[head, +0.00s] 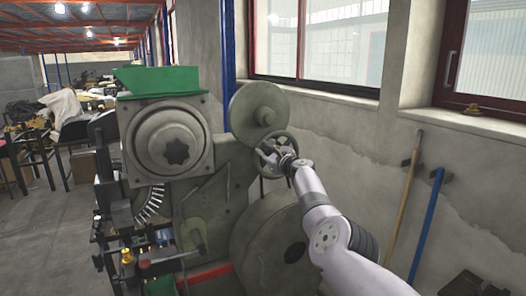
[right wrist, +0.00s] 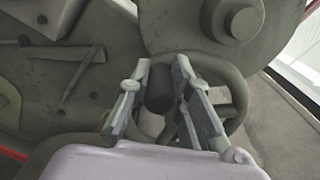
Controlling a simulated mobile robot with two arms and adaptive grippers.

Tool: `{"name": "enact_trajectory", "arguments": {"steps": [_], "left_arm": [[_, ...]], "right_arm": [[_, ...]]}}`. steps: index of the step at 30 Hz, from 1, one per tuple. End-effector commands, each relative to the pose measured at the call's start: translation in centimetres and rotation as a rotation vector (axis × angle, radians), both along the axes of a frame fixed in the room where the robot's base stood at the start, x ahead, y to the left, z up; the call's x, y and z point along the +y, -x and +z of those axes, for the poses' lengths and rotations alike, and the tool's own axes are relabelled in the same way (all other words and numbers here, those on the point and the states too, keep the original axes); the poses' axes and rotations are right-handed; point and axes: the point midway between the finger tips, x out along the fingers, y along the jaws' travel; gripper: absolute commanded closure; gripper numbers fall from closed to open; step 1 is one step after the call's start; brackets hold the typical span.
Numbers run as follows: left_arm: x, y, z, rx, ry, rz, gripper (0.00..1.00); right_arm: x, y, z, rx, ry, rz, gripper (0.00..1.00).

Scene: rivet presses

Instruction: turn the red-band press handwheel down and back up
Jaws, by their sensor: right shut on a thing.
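The press (head: 222,195) is a grey-green machine with a red band (head: 207,273) low on its front. Its spoked handwheel (head: 286,138) sits on the right side, below a round disc. It also shows in the right wrist view (right wrist: 232,88), partly hidden by my fingers. My right gripper (head: 268,153) is at the wheel's left side. In the right wrist view my right gripper (right wrist: 158,98) has its two fingers on either side of the wheel's dark handle (right wrist: 160,86) and is shut on it. My left gripper is not in view.
A large flywheel (head: 268,250) bulges below the handwheel. The concrete wall (head: 350,160) with windows is close on the right. A wooden pole (head: 405,200) and a blue pole (head: 428,225) lean there. Open floor (head: 50,235) lies at left, with cluttered tables behind.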

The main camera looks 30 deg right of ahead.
Motion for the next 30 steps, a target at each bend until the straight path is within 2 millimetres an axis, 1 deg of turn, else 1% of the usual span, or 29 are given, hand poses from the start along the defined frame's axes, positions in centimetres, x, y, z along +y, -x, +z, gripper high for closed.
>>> {"name": "enact_trajectory", "arguments": {"steps": [1, 6, 12, 29, 30], "left_arm": [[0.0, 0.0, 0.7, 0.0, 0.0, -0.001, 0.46], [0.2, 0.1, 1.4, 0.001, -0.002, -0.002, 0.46], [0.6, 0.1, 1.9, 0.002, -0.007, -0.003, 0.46], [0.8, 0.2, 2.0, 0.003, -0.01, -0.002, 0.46], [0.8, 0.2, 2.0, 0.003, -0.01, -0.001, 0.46]], "right_arm": [[-0.1, 0.0, 1.0, -0.005, -0.035, -0.001, 1.0], [-0.4, 0.0, 1.6, -0.001, -0.134, -0.002, 1.0], [-0.6, 0.0, 2.0, 0.0, -0.204, -0.005, 1.0], [-0.8, 0.0, 2.0, 0.002, -0.237, -0.006, 1.0], [-0.8, 0.0, 2.0, 0.002, -0.237, -0.006, 0.81]]}}
